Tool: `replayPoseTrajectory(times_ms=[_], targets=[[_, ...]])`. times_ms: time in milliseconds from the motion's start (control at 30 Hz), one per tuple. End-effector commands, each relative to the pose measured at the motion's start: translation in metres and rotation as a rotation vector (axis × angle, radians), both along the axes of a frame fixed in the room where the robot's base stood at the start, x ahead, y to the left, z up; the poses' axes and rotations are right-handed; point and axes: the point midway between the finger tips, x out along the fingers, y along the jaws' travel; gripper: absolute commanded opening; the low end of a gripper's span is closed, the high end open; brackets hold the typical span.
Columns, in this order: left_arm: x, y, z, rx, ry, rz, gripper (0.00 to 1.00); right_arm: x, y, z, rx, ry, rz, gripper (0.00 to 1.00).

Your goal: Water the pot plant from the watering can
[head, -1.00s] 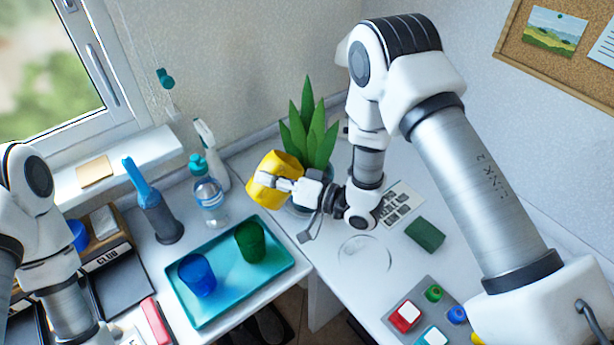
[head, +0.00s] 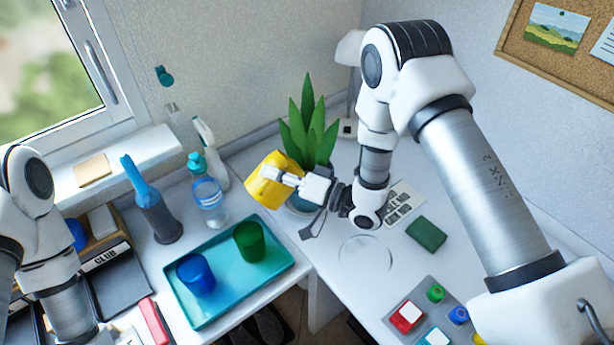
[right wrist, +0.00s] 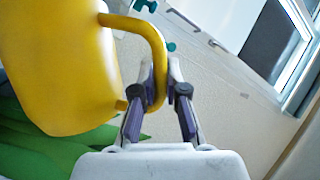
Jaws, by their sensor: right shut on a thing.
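The yellow watering can (head: 268,186) is held up and tilted just left of the pot plant (head: 310,135) in the head view. My right gripper (head: 292,181) is shut on the can's handle, which runs between its fingers in the right wrist view (right wrist: 158,85). The can's body (right wrist: 60,60) fills the left of that view, with the plant's green leaves (right wrist: 40,145) below it. The plant's pot (head: 302,205) is partly hidden behind my right gripper. The can's spout is not clearly visible. My left arm is at the left edge of the head view, but its gripper is not visible.
A teal tray (head: 225,300) holds a blue cup (head: 196,275) and a green cup (head: 250,241). A water bottle (head: 208,195) and a spray bottle (head: 212,150) stand left of the can. A clear round dish (head: 365,254) and a green block (head: 426,234) lie on the right desk.

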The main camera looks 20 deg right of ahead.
Motion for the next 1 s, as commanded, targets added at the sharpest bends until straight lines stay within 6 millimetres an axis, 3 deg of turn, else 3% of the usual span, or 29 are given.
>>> replayPoseTrajectory(times_ms=[1000], targets=[[0.000,0.000,-0.005,0.000,0.000,0.000,0.54,-0.010,-0.015,0.001,0.069,0.016,0.001,0.00]])
